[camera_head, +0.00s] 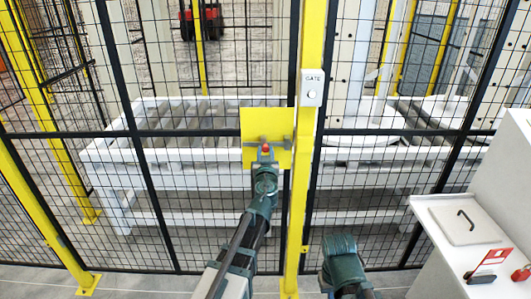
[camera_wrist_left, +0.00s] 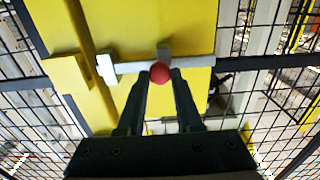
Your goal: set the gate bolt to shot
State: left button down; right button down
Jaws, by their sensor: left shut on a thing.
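The gate bolt is a pale grey bar (camera_wrist_left: 130,67) on a yellow plate (camera_head: 265,120) fixed to the mesh gate. Its red knob (camera_wrist_left: 160,72) also shows in the head view (camera_head: 265,149). My left gripper (camera_head: 265,159) is shut on the red knob, one finger on each side of it in the left wrist view. In that view the bar's left end is close to a yellow block (camera_wrist_left: 68,72) on the post side, with a small gap seeming to show between them. My right arm shows at the lower right of the head view, but its fingers do not show.
A yellow post (camera_head: 305,190) stands just right of the plate, with a box marked GATE (camera_head: 312,88) on it. Black mesh fencing spans the view, with a white conveyor frame (camera_head: 125,153) behind it. A white cabinet (camera_head: 425,212) stands at right.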

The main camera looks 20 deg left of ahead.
aim_at(279, 144)
pick_arm(q)
jog(key=d, duration=0.1)
jog(key=w+d, duration=0.1)
jog(key=d, duration=0.3)
jog(key=shift+w, duration=0.25)
jog(key=shift+a, duration=0.15)
jog(key=c, duration=0.6)
grip_release()
jog(key=shift+s, duration=0.1)
